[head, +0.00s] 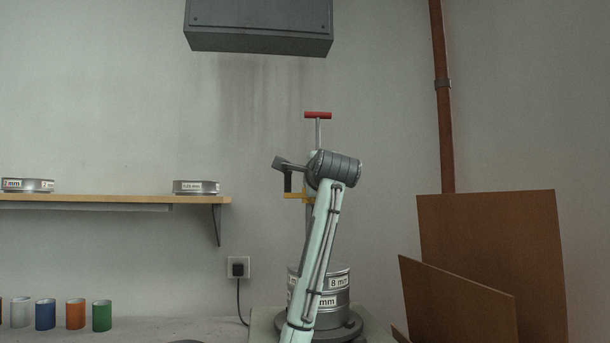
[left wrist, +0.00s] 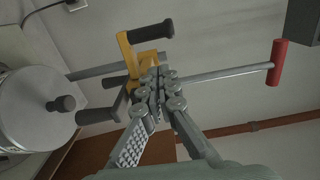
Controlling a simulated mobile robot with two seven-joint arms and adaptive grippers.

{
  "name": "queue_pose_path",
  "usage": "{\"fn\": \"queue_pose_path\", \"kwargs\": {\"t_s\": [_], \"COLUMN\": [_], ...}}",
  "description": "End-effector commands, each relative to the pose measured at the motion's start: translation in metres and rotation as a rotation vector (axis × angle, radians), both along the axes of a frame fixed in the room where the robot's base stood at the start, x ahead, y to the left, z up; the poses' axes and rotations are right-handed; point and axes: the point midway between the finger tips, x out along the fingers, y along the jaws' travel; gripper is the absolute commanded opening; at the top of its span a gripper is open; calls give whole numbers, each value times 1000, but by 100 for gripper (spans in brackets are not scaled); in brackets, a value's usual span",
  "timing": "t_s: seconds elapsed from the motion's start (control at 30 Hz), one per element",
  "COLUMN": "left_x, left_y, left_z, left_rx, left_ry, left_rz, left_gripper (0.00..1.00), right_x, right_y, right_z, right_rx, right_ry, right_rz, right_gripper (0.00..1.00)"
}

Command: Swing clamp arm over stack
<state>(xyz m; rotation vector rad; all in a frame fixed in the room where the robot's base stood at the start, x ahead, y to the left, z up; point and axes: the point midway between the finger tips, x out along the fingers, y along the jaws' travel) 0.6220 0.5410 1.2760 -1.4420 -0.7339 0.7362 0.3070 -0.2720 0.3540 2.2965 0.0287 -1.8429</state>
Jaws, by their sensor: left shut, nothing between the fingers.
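The sieve stack (head: 338,282), metal rings with labels, stands on a dark round base. In the left wrist view its lid with a dark knob (left wrist: 62,104) is at the left. Behind the stack a grey post carries the yellow clamp arm (head: 297,195) with a black handle (head: 288,183); a rod with a red T-handle (head: 318,115) rises above. The yellow part (left wrist: 128,55) also shows in the left wrist view. My left gripper (left wrist: 155,80) is shut and empty, close beside the yellow part; I cannot tell if they touch. My arm hides part of the stack and post in the head view.
A grey box (head: 258,25) hangs overhead. A wooden shelf (head: 110,199) with sieves is at the left, above several coloured cups (head: 75,314). A socket (head: 238,268) with a cable is on the wall. Brown boards (head: 495,255) lean at the right.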

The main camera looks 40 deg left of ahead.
Motion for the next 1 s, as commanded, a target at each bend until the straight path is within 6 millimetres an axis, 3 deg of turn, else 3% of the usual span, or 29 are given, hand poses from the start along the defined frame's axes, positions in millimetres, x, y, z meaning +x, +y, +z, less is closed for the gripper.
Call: {"fn": "queue_pose_path", "kwargs": {"t_s": [0.5,1.0], "left_x": [-64,-75], "left_y": [-57,-66], "left_z": [0,0], "left_rx": [2,1], "left_ry": [-4,-1], "left_rz": [-2,-1], "left_gripper": [0,0], "right_x": [18,18], "right_y": [5,5], "right_z": [40,46], "right_rx": [8,6], "right_ry": [-32,-32], "right_rz": [-18,-18], "right_gripper": [48,48]}}
